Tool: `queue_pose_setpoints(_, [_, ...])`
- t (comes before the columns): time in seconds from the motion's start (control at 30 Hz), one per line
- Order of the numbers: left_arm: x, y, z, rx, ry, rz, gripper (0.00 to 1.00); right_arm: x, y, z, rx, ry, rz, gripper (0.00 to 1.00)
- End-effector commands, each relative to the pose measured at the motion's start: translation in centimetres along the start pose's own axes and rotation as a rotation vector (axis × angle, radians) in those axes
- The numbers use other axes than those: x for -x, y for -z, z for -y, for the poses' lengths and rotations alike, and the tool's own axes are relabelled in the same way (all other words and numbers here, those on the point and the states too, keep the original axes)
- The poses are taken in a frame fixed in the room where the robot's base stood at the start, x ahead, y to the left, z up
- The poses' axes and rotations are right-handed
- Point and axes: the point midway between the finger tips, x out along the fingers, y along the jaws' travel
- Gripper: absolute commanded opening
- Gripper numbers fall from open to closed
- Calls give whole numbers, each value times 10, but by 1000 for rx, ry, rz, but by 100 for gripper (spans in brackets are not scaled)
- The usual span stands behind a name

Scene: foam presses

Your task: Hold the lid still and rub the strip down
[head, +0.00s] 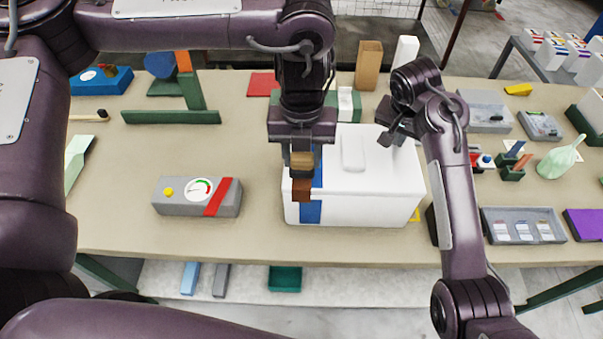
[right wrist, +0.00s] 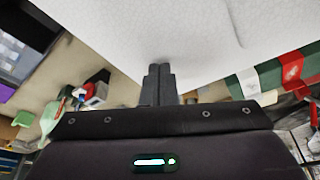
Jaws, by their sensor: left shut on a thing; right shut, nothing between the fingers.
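A white foam box (head: 355,205) stands on the table with its white lid (head: 385,165) on top, which has a raised bar in the middle. A blue strip (head: 311,212) runs over the lid's left part and down the front wall. My left gripper (head: 301,153) is shut on a block (head: 302,190), tan above and reddish brown below. The block is over the strip near the lid's front edge and hides part of it; contact is unclear. My right gripper (head: 386,138) is shut and empty, its tips at the lid's right rear part. In the right wrist view its tips (right wrist: 159,72) meet the white foam.
A grey gauge box (head: 197,197) with a red band stands left of the foam box. A green stand (head: 190,105) is behind it. Grey trays (head: 521,226) and small items fill the table's right side. The table front between gauge box and foam box is clear.

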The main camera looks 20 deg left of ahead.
Motion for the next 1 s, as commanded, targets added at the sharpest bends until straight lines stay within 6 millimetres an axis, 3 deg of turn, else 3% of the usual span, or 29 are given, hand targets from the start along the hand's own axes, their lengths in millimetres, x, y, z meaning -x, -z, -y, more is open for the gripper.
queue_pose_setpoints(0.47, [12, 52, 0, -1, 0, 0, 22, -4, -2, -1, 1, -5, 8, 0])
queue_pose_setpoints(1.0, [13, 55, 0, 0, 0, 0, 22, -4, -2, -1, 1, -5, 8, 0])
